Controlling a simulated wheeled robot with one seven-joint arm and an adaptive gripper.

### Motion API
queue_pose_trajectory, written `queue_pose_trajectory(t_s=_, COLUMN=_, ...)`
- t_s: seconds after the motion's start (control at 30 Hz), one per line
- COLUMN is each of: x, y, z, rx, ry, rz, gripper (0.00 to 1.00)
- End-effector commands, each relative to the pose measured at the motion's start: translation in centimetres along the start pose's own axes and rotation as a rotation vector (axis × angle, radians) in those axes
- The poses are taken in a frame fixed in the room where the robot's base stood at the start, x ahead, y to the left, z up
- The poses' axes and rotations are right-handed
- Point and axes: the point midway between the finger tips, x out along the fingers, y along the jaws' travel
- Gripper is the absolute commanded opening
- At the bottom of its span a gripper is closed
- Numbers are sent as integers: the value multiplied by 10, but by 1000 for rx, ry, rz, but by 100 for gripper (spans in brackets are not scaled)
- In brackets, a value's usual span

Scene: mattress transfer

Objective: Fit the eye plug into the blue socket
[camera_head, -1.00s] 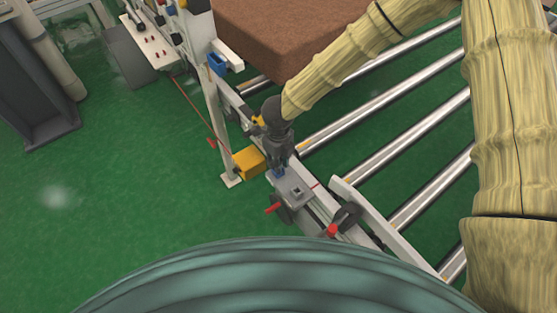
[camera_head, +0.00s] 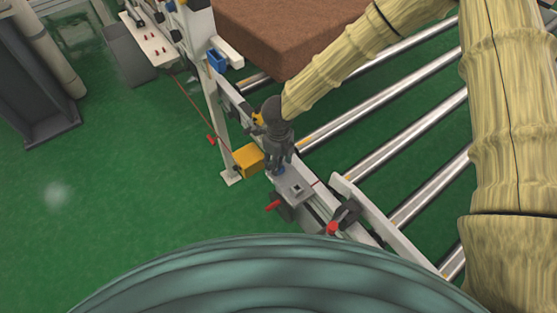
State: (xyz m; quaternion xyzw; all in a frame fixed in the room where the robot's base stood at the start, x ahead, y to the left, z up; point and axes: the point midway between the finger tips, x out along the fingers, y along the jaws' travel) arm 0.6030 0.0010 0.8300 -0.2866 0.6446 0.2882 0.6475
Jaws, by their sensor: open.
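My gripper (camera_head: 279,168) hangs fingers-down over the white frame rail (camera_head: 318,202), its two fingers apart. A small blue piece (camera_head: 281,171), which looks like the blue socket, sits on the grey plate at the rail, low between the fingertips. The fingers partly hide it. I cannot make out the eye plug clearly; whether it is seated in the blue piece cannot be told. A small grey square block (camera_head: 296,189) stands on the plate just in front and to the right of the blue piece.
A yellow box (camera_head: 248,158) and a white post (camera_head: 222,125) stand close left of my gripper. A blue holder (camera_head: 217,60) is on the post. Metal rollers (camera_head: 385,105) and a brown mattress (camera_head: 290,35) lie right and behind. Green floor (camera_head: 110,200) is clear at left.

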Motion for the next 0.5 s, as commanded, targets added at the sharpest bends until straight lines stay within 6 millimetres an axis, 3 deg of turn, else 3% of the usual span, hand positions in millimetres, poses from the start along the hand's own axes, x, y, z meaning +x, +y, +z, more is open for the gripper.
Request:
queue_pose_trajectory(t_s=0.27, x=-12, y=-1, z=1, rx=0, ry=-2, rz=-1, gripper=46)
queue_pose_trajectory(t_s=0.5, x=-52, y=0, z=1, rx=1, ry=-3, rz=0, gripper=46)
